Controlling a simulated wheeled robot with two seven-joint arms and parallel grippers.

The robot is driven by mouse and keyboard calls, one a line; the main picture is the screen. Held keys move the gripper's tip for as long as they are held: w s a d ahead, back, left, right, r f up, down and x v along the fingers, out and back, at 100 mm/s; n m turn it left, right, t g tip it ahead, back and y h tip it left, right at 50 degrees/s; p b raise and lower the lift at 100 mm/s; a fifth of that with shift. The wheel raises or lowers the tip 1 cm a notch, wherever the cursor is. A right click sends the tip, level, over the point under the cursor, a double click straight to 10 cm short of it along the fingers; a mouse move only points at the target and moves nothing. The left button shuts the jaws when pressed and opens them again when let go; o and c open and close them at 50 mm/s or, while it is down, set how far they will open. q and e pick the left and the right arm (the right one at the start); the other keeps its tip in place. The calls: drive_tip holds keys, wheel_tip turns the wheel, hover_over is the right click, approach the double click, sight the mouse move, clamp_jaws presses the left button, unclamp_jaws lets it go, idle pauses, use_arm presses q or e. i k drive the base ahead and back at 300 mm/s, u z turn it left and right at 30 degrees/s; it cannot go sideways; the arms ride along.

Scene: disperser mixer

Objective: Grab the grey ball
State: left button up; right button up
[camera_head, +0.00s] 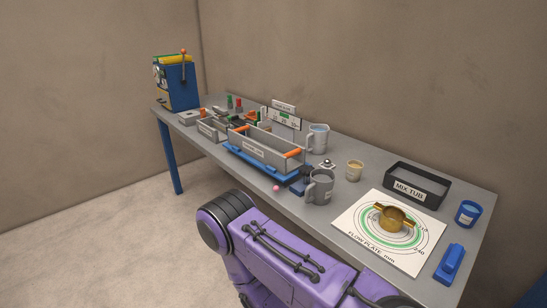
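No ball that is plainly grey can be made out. A small silvery, rounded item (327,163) sits on a small pale base near the back of the table; it is too small to tell whether it is a ball. A small pink ball (276,188) shows at the table's front edge, beside a blue tray. A purple arm link of mine fills the bottom middle and hides part of the table front. Neither of my grippers is in view.
The grey table (303,205) holds a grey bin (262,151), two mugs (321,187) (319,138), a beige cup (354,171), a black mix tub (418,185), a white flow plate (358,221) with a brass ring (392,217), a blue cup (468,213) and a blue block (452,263).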

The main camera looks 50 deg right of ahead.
sight(327, 162)
drive_tip(key=u, duration=0.05)
drive_tip(key=i, duration=3.25)
drive_tip(key=z, duration=4.1)
